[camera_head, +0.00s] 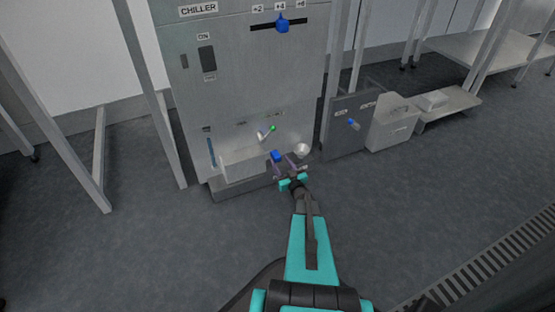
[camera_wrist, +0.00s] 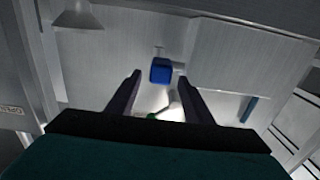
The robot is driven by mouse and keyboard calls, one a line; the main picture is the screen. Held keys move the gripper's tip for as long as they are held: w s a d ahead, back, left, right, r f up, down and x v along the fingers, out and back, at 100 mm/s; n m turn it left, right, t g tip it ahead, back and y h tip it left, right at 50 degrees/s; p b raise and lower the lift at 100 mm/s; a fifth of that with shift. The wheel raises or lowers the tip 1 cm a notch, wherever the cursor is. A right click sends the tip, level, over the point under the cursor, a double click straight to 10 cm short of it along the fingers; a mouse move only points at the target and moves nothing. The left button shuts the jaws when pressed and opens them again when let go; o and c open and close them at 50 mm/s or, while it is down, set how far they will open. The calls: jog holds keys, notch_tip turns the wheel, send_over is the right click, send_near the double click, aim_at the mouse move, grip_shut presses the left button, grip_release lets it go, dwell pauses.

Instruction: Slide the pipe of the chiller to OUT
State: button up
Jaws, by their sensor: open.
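The chiller (camera_head: 245,90) is a tall grey cabinet with a label at its top. Low on its front, a short pale pipe-like lever with a green tip (camera_head: 272,128) stands above a tray. A blue block (camera_head: 276,156) sits at the cabinet's lower front; it also shows in the wrist view (camera_wrist: 160,70), centred just beyond my fingertips. My gripper (camera_head: 283,161) is open and empty, its fingers pointing at the blue block with a gap around it. In the wrist view the green tip (camera_wrist: 152,116) is partly hidden by my gripper. No OUT marking is readable.
A blue slider knob (camera_head: 282,26) sits on a scale at the chiller's top. A pale cone (camera_head: 303,150) is right of my gripper. A grey box with a blue knob (camera_head: 351,123) stands to the right. The floor in front is clear.

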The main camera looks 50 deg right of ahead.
aim_at(278, 159)
jog(key=shift+b+x, duration=0.5)
jog(key=shift+x, duration=1.5)
